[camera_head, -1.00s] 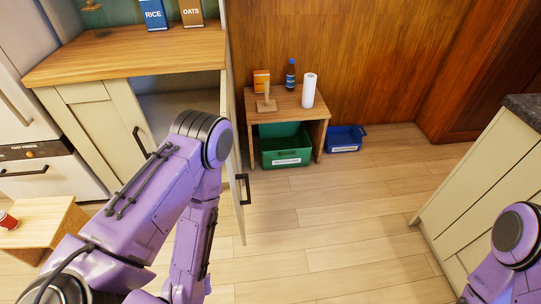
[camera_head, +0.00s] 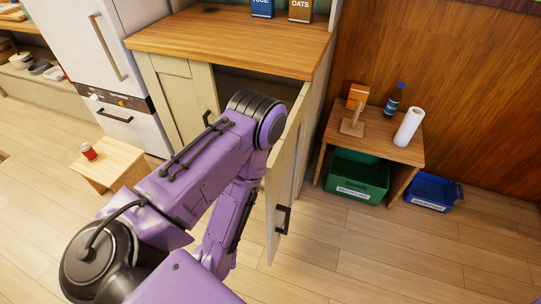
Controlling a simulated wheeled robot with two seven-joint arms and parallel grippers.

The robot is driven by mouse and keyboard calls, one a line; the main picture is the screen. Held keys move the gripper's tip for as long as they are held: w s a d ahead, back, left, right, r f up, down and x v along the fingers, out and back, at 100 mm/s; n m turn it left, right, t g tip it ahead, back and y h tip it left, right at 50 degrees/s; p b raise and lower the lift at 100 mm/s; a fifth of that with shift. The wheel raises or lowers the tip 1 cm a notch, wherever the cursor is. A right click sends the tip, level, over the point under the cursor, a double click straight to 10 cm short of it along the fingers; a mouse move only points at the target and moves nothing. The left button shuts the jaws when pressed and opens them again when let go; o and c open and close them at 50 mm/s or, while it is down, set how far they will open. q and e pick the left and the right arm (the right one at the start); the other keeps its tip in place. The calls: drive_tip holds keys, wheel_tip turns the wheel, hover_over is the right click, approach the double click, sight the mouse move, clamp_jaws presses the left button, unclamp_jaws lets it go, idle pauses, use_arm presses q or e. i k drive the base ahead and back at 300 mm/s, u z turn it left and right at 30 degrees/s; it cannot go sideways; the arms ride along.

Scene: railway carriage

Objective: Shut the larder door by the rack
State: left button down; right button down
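The small wooden rack (camera_head: 394,150) stands just right of the door, against the wood wall. My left arm reaches up from the bottom, with its elbow close to the open door and covering part of it. The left gripper is hidden or out of frame, so contact with the door cannot be told. My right gripper is not in view.
A low stool (camera_head: 112,164) holds a red can (camera_head: 88,152).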

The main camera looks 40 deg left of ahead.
sight(283, 163)
drive_tip(key=u, duration=0.5)
drive_tip(key=i, duration=0.45)
drive_tip(key=u, duration=1.7)
drive_tip(key=k, duration=1.4)
drive_tip(key=z, duration=0.45)
drive_tip(key=i, duration=1)
drive_tip(key=z, duration=0.05)
